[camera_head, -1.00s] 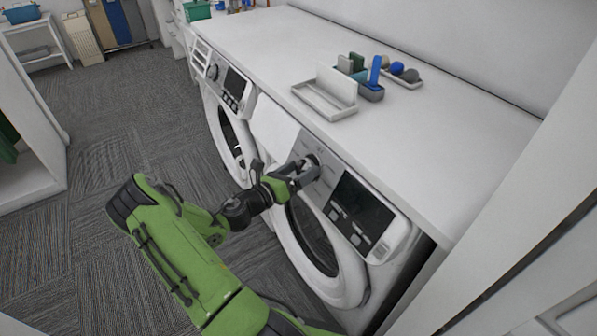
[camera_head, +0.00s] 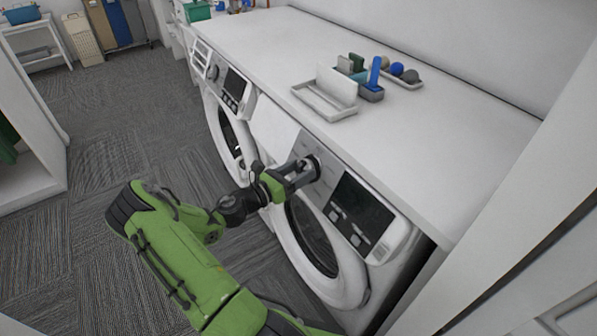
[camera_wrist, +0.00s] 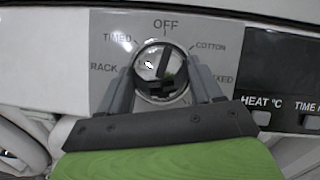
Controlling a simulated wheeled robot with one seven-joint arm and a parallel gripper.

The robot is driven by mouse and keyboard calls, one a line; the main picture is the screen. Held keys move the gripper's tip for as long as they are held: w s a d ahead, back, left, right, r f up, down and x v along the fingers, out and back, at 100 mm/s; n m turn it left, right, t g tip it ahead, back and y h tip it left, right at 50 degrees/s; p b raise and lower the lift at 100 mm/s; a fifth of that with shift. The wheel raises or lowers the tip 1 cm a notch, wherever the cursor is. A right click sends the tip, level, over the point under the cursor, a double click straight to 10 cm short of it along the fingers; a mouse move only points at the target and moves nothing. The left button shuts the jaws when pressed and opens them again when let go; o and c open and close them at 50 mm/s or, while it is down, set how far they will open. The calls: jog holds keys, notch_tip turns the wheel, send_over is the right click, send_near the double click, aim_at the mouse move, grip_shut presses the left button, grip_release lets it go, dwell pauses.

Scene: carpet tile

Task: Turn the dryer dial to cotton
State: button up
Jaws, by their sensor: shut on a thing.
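The dryer dial (camera_wrist: 153,62) is a round, shiny knob in the middle of the wrist view. Around it are the labels OFF at the top, COTTON at upper right, TIMED at upper left, RACK at left and one ending in "IXED" at right. A dark mark on the dial's face points up, roughly towards OFF; glare makes its exact angle hard to read. My gripper (camera_wrist: 163,78) has one finger on each side of the dial and is shut on it. In the head view my gripper (camera_head: 306,172) reaches the control panel of the nearer machine, the dryer (camera_head: 346,280).
A dark display (camera_head: 362,208) lies right of the dial. A second front-loading machine (camera_head: 222,120) stands farther left. Carpet floor is open at left.

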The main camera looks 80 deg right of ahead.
jog(key=m+g+y, duration=0.1)
jog(key=m, duration=0.2)
jog(key=m+g+y, duration=0.1)
jog(key=m, duration=0.1)
jog(key=m+g+y, duration=0.1)
jog(key=m, duration=0.2)
jog(key=shift+w+d+m, duration=0.15)
jog(key=shift+d+m, duration=0.05)
jog(key=shift+m, duration=0.1)
jog(key=shift+y, duration=0.3)
jog(key=o, duration=1.1)
jog(key=shift+c, duration=0.2)
jog(key=shift+w, duration=0.1)
jog(key=p+v, duration=0.1)
jog(key=v, duration=1.4)
jog(key=shift+w+a, duration=0.25)
